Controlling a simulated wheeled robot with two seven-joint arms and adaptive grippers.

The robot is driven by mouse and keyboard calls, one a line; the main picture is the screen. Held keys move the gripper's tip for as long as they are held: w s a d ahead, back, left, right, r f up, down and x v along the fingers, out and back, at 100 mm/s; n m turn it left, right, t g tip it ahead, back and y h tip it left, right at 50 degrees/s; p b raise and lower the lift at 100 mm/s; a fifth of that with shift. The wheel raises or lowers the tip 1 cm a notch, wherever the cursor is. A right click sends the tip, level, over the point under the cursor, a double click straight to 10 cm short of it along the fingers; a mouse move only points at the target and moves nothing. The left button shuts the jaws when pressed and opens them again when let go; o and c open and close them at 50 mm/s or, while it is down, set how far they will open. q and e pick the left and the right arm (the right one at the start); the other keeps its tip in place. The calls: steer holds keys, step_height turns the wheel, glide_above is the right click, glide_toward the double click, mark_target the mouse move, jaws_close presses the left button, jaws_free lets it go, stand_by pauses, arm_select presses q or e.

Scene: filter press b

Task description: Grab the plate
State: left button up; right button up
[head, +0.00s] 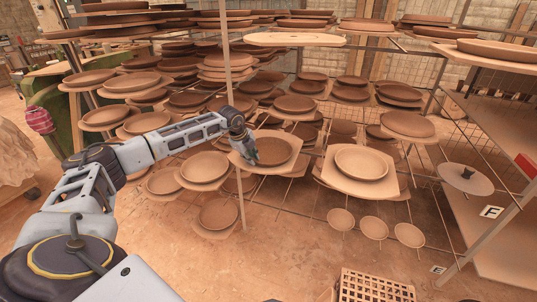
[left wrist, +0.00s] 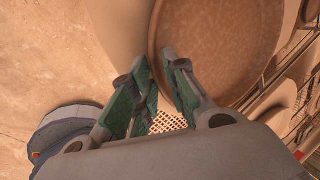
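A round brown clay plate (head: 273,151) lies on a pale square board on the rack, near the middle of the head view. My left gripper (head: 250,150) is at the plate's left rim. In the left wrist view the plate (left wrist: 225,40) fills the upper middle. The left gripper's green-padded fingers (left wrist: 158,75) are apart, with the plate's near rim by the gap between the tips. I cannot tell whether they touch it. The pale lattice of a crate shows between the fingers lower down. My right gripper is in neither view.
A rack post (head: 232,110) stands just left of the gripper. Another plate (head: 361,162) on a board is to the right, and a plate (head: 204,167) is to the left. Shelves of plates rise behind. A lattice crate (head: 375,287) stands on the floor in front.

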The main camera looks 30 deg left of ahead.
arm_select(q)
steer(key=shift+w+f, duration=0.15)
steer(key=shift+f, duration=0.3)
steer(key=shift+w+f, duration=0.1)
steer(key=shift+f, duration=0.05)
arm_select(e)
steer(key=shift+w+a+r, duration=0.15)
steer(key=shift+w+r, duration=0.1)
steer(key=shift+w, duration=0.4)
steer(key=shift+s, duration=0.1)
arm_select(q)
steer(key=shift+c, duration=1.6)
jaws_close()
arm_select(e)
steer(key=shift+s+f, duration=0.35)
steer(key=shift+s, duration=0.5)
